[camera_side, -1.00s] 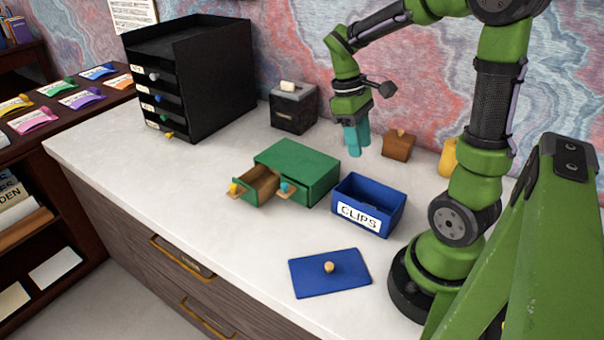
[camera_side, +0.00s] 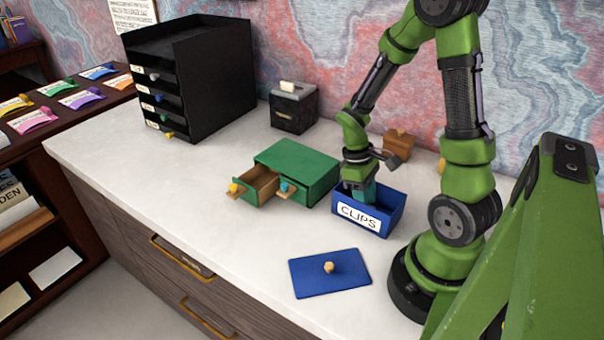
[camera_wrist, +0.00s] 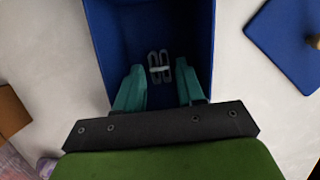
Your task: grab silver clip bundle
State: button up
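The silver clip bundle (camera_wrist: 160,67) lies on the floor of the blue box in the wrist view, with a pale band around its middle. The side view does not show the bundle. The blue box labelled CLIPS (camera_side: 384,215) stands uncovered on the desk; its wall also shows in the wrist view (camera_wrist: 205,25). My gripper (camera_wrist: 160,85) points down into the box, with its teal fingers apart on either side of the bundle and clear of it. In the side view my gripper (camera_side: 362,196) reaches inside the box, its fingertips hidden by the front wall.
A blue lid (camera_side: 318,275) with a round knob lies in front of the box. A green drawer unit (camera_side: 312,172) with a drawer pulled out stands left of the box. A brown wooden box (camera_side: 398,146) stands behind. The white desktop is clear at front left.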

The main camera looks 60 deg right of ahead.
jog(key=shift+s+f, duration=0.2)
jog(key=shift+f, duration=0.45)
grip_shut()
